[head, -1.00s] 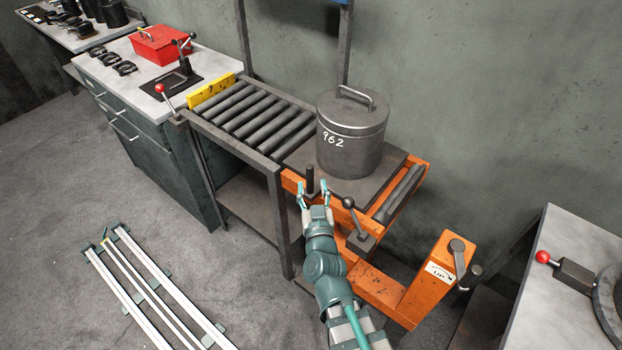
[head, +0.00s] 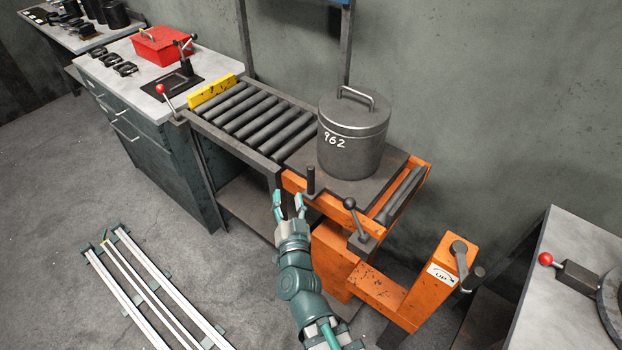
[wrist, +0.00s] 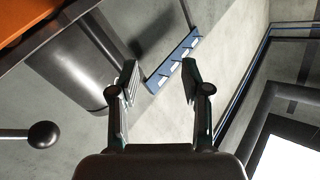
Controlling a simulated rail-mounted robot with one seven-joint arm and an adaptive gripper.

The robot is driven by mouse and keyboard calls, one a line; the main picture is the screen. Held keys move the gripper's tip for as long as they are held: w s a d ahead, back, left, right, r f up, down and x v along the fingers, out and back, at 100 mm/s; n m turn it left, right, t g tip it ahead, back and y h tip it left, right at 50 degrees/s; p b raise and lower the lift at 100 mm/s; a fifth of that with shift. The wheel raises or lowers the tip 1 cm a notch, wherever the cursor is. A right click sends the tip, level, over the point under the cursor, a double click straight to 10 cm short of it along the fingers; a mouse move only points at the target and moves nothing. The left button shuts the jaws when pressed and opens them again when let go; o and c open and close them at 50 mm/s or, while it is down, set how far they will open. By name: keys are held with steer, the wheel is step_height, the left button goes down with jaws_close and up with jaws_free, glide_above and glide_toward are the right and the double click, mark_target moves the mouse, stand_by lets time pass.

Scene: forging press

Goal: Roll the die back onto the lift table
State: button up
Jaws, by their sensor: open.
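The die (head: 352,135) is a dark grey cylinder marked 962 with a bar handle on its lid. It stands upright on the flat top of the orange lift table (head: 398,272), beside the roller rack (head: 250,117). It looks like the grey cylinder (wrist: 80,65) at upper left in the wrist view. My gripper (head: 288,203) is open and empty, in front of the table's near edge, left of a short dark upright post (head: 310,182). In the wrist view, my two fingers (wrist: 157,95) are spread with nothing between them.
A black ball-ended lever (head: 352,212) stands on the table's front; its knob (wrist: 43,135) shows in the wrist view. A crank (head: 459,252) sits on the orange column. A yellow stop (head: 212,92) closes the rack's far end. White floor rails (head: 150,290) lie at lower left.

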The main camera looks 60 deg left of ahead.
mark_target(310, 180)
steer(key=w+a+m+t+h+p, duration=0.1)
steer(key=w+a+m, duration=0.1)
steer(key=m, duration=0.9)
steer(key=w+a+f+m+t+h+p, duration=0.1)
steer(key=w+m, duration=0.3)
steer(key=m, duration=0.8)
steer(key=w+a+m+t+h+p, duration=0.1)
steer(key=w+a+m+t, duration=0.1)
steer(key=m, duration=1)
steer(key=shift+w+a+f+t, duration=0.15)
steer(key=shift+w+a+t, duration=0.15)
steer(key=shift+w+t, duration=0.35)
steer(key=shift+c, duration=0.2)
jaws_close()
